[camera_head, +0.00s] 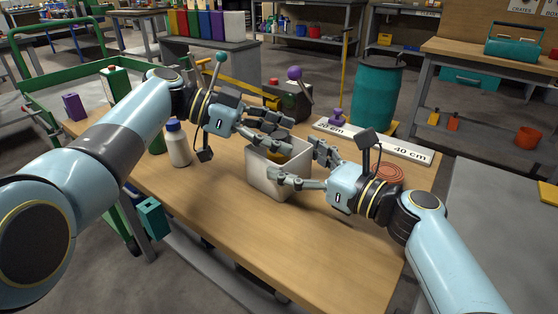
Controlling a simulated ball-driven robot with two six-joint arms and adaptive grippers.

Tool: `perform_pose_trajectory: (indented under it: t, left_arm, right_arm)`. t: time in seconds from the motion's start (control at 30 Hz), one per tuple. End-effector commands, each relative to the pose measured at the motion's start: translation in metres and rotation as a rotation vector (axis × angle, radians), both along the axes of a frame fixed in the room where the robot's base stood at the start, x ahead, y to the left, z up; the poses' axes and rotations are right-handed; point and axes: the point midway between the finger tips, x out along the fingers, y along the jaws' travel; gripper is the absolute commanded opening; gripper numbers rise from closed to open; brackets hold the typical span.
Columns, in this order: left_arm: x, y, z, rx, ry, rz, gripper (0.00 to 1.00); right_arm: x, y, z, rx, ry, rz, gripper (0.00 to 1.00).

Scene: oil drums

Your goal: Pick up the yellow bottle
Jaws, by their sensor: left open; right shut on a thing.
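A pale open bin (272,183) stands on the wooden table in the head view. A small patch of a yellow thing (277,157) shows inside it; most of it is hidden by the bin wall and my fingers, so I cannot tell if it is the yellow bottle. My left gripper (289,134) is open over the bin's far left side, with its fingers above the opening. My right gripper (294,158) is shut on the bin at its right side, one finger in front and one towards the back.
A white bottle with a blue cap (178,147) stands left on the wooden table (235,225). A dark box with a purple-knobbed lever (291,101), a marked ruler board (400,150) and a red round item (390,173) lie behind and right. A teal drum (376,95) stands beyond. The table's front is clear.

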Motion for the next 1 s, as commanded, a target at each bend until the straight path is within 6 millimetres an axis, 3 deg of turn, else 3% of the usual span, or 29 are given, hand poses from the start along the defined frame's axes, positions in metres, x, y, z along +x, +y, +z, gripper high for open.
perform_pose_trajectory:
  t: [0.2, 0.67, 1.0]
  left_arm:
    - [0.0004, -0.0016, -0.0011, 0.002, -0.002, 0.001, 0.58]
    - [0.0002, -0.0013, -0.0013, 0.002, 0.000, 0.001, 0.00]
    - [-0.0007, -0.0011, -0.0032, 0.004, 0.004, 0.001, 0.00]
  right_arm:
    - [0.0000, -0.0001, -0.0001, 0.000, 0.000, 0.000, 0.56]
    - [0.0000, -0.0001, -0.0001, 0.000, 0.000, 0.000, 0.56]
    - [0.0001, -0.0001, 0.0001, 0.000, 0.000, -0.001, 0.56]
